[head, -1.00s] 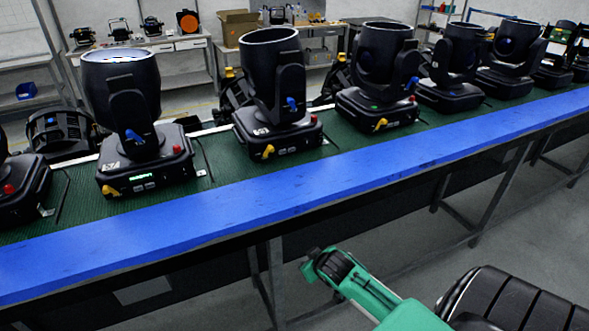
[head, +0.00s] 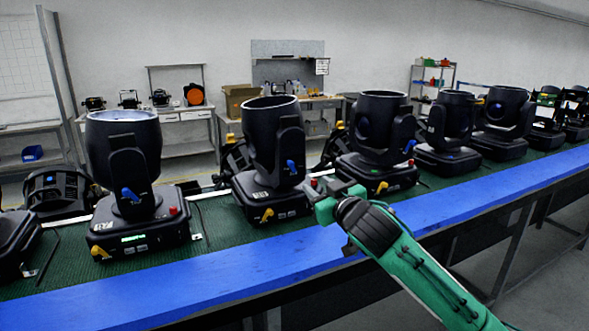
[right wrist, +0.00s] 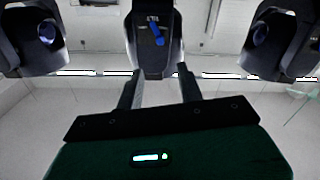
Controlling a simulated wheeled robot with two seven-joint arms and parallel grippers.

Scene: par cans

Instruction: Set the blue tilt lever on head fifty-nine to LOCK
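Several black moving heads stand in a row on the green belt; their numbers are too small to read. Blue tilt levers show on the left head (head: 131,195), the second head (head: 291,166) and the third head (head: 410,146). My right gripper (head: 316,188) is raised in front of the row, between the second and third heads in the picture. In the right wrist view the right gripper (right wrist: 160,78) has its two fingers apart with nothing between them. Beyond them a blue lever (right wrist: 157,33) hangs tilted on a black head. My left gripper is out of view.
A blue rail (head: 240,270) runs along the belt's front edge. Yellow levers stick out of the bases, such as the yellow lever (head: 266,215) on the second one. Neighbouring heads flank the centre one in the wrist view. Benches and shelves stand at the back.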

